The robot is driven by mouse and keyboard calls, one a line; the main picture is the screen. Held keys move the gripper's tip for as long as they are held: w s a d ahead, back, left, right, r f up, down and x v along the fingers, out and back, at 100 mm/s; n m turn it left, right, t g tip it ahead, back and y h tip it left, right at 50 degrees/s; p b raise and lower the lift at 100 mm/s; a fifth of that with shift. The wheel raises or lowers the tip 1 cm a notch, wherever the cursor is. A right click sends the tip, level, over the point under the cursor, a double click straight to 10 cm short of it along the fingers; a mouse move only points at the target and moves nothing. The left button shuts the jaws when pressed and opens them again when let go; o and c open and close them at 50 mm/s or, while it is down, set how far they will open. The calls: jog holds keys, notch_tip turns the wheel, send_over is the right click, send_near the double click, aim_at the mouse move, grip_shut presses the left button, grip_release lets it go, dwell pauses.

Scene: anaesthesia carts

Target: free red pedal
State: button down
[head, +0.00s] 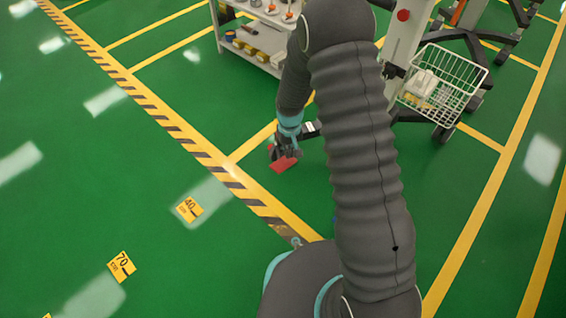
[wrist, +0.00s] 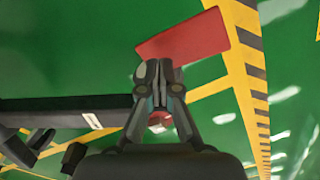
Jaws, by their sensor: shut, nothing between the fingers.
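The red pedal (head: 284,164) is a flat red plate low over the green floor, just left of my arm in the head view. In the wrist view the red pedal (wrist: 186,38) lies just beyond my fingertips, with a rounded red part (wrist: 160,119) showing between and behind the fingers. My gripper (head: 284,150) points down at the pedal. In the wrist view my gripper (wrist: 159,68) has its fingers together with nothing between them, and the tips overlap the pedal's near edge. I cannot tell whether they touch it.
A dark bar with a white label (wrist: 70,110) lies left of my fingers. A cart with a white wire basket (head: 440,85) stands at the right, and a shelf cart (head: 250,45) stands behind. Open green floor with yellow lines lies to the left.

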aim_at(289, 161)
notch_tip(289, 161, up, 5)
jog(key=p, duration=0.2)
jog(key=shift+r+p, duration=0.1)
jog(key=shift+p, duration=0.3)
jog(key=shift+s, duration=0.1)
dwell(0.4)
jog(key=shift+s+d, duration=0.1)
jog(key=shift+s, duration=0.25)
jog(key=s+d+r+m+t+p, duration=0.1)
jog(key=s+d+r+t+p, duration=0.1)
jog(key=s+r, duration=0.6)
jog(key=s+d+r+m+t+p, duration=0.1)
jog(key=s+d+r, duration=0.4)
jog(key=r, duration=1.5)
jog(key=s+d+r+m+t+p, duration=0.1)
jog(key=s+d+r+t+p, duration=0.1)
jog(key=s+r, duration=1.1)
jog(key=shift+s+d+r+t+p, duration=0.3)
jog(key=shift+d+r+p, duration=0.5)
jog(key=shift+d, duration=0.45)
